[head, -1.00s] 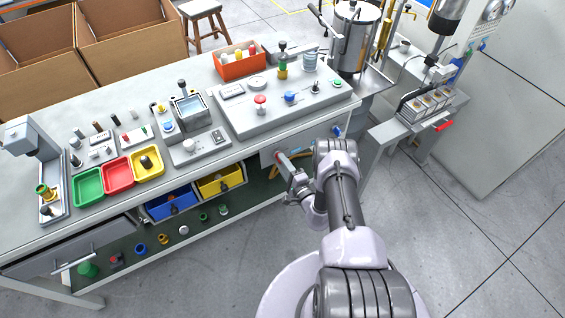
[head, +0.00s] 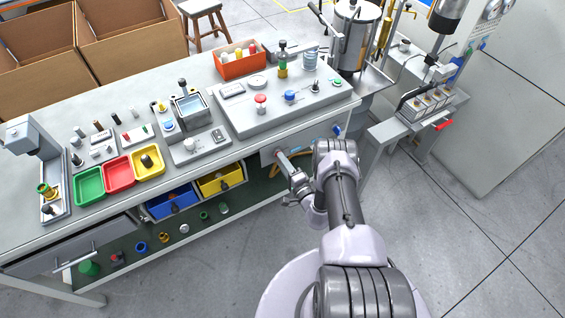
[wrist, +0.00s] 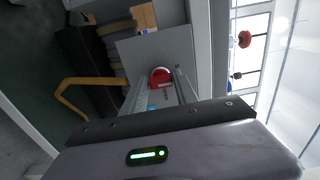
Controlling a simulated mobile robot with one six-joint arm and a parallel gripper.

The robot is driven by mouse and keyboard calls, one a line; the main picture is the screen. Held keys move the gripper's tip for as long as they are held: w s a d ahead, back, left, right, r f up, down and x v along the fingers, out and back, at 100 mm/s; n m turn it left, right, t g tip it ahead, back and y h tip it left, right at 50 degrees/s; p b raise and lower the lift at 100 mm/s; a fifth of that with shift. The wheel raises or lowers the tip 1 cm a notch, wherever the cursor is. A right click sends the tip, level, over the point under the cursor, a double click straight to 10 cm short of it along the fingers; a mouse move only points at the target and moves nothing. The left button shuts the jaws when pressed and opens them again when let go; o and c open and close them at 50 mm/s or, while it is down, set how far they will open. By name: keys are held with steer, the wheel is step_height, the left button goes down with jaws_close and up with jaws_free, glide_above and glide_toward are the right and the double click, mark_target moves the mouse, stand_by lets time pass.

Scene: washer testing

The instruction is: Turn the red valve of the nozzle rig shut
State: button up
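A red round valve knob (wrist: 161,77) shows in the wrist view, in front of a grey panel, between the fingers of my gripper (wrist: 162,88). The fingers stand apart, one on each side of it; whether they press on it I cannot tell. A blue knob (head: 337,130) sits on the same panel to the right. My wrist partly hides the panel.
The bench top (head: 240,145) lies above my gripper. A rig with a red lever (head: 444,125) stands at right. The floor (head: 440,230) right of my arm is clear.

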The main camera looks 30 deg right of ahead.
steer(key=o, duration=0.3)
steer(key=shift+s, duration=0.1)
steer(key=s+p, duration=0.5)
steer(key=s, duration=1.2)
steer(key=shift+d+p, duration=0.3)
steer(key=shift+p, duration=0.05)
steer(key=shift+s, duration=0.1)
